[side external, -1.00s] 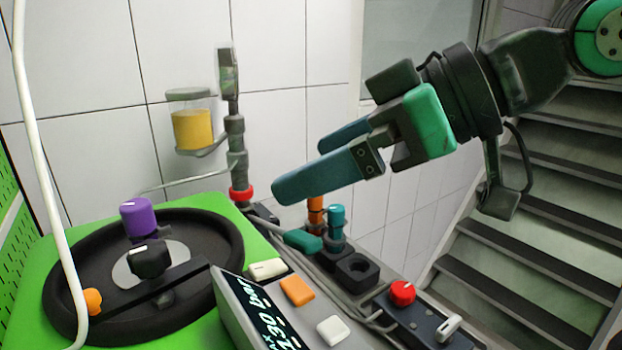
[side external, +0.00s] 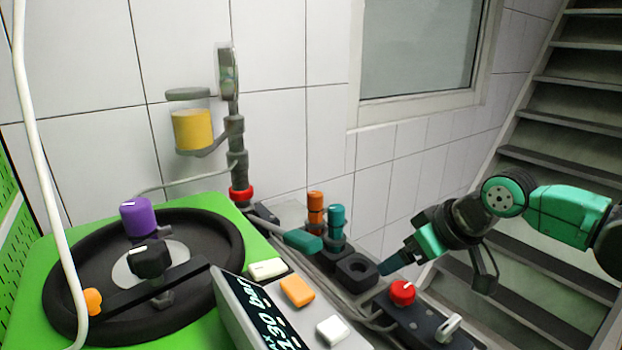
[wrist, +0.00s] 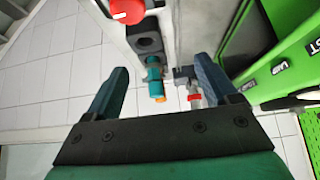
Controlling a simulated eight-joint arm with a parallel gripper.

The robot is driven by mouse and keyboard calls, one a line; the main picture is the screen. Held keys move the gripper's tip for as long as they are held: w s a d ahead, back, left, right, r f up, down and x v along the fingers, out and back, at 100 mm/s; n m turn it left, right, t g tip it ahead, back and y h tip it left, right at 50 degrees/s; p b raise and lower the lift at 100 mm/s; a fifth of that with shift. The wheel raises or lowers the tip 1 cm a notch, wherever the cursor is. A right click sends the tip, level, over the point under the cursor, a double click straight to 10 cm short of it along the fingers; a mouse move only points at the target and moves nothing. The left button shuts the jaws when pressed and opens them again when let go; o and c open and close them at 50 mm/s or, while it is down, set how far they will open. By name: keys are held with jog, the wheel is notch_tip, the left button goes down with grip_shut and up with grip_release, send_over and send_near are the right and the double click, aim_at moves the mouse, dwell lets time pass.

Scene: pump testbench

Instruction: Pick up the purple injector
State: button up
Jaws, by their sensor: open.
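The purple injector (side external: 138,217) stands upright at the back of the round black disc (side external: 215,236) on the green bench, at the left of the side view. It does not show in the wrist view. My gripper (side external: 388,266) is far to its right, low beside the empty black socket and the red knob. In the wrist view my gripper (wrist: 161,80) has its two fingers spread with nothing held between them.
Orange (side external: 315,207) and teal (side external: 337,222) injectors stand beside the empty socket (side external: 357,272). A red knob (side external: 402,292) is near my gripper. A white hose (side external: 45,185) hangs at left.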

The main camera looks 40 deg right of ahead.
aim_at(135, 204)
notch_tip(135, 204, up, 14)
jog(key=w+a+m+g+y, duration=0.1)
jog(key=w+a+m+y, duration=0.65)
jog(key=a+m, duration=0.35)
jog(key=w+a+m+g+y, duration=0.1)
jog(key=w+a+m+y, duration=0.5)
jog(key=a+m+y, duration=0.45)
jog(key=shift+n+h, duration=0.25)
jog(key=shift+h, duration=0.05)
jog(key=f, duration=0.1)
jog(key=a+f, duration=0.2)
jog(key=shift+w+f, duration=0.2)
jog(key=shift+f, duration=0.2)
jog(key=shift+a+f, duration=0.2)
jog(key=shift+f, duration=0.05)
jog(key=shift+x, duration=2.65)
grip_shut()
